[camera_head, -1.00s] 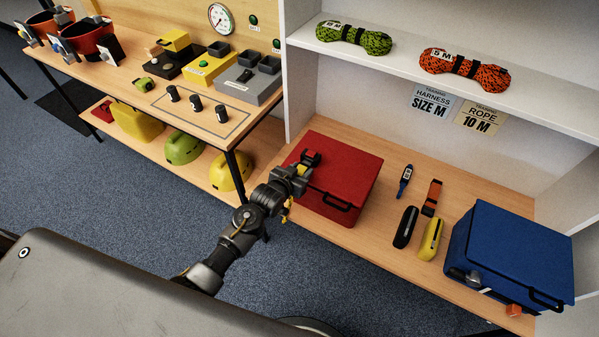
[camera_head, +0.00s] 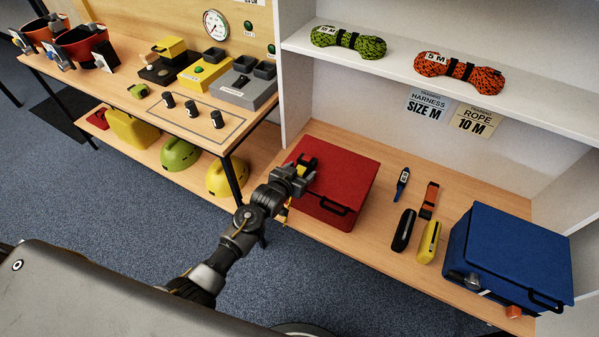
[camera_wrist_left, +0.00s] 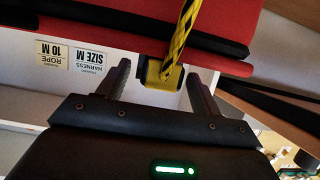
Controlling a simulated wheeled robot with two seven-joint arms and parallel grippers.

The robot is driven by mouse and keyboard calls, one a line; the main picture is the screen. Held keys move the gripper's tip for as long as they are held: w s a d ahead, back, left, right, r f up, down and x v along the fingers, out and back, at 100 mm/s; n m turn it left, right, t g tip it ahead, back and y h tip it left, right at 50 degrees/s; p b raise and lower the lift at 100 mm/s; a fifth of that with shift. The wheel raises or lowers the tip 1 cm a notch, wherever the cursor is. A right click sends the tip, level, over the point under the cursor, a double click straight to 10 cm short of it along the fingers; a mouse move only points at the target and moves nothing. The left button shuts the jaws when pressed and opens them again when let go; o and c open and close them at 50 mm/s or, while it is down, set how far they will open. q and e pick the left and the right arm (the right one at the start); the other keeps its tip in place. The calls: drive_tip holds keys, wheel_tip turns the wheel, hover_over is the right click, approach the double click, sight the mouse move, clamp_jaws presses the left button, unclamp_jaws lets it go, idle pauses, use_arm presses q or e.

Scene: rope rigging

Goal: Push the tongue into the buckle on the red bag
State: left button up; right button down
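The red bag (camera_head: 338,178) lies on the low wooden shelf, a black handle on its front; its red side fills the top of the left wrist view (camera_wrist_left: 110,10). My left gripper (camera_head: 304,168) is at the bag's left front edge. In the wrist view its dark fingers (camera_wrist_left: 158,80) stand apart on either side of a yellow tongue-like fitting (camera_wrist_left: 160,76) on a yellow-and-black strap (camera_wrist_left: 182,35). Gaps show between fitting and fingers. I cannot clearly make out a buckle; the gripper covers that part of the bag. My right gripper is not in view.
A blue box (camera_head: 510,255) stands right on the same shelf (camera_head: 375,235). Between lie a black case (camera_head: 403,230), a yellow case (camera_head: 428,242) and an orange strap (camera_head: 429,198). A workbench (camera_head: 165,112) stands left. Rope coils lie on the upper shelf.

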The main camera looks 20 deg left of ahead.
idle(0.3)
use_arm(q)
drive_tip(key=v, duration=1.1)
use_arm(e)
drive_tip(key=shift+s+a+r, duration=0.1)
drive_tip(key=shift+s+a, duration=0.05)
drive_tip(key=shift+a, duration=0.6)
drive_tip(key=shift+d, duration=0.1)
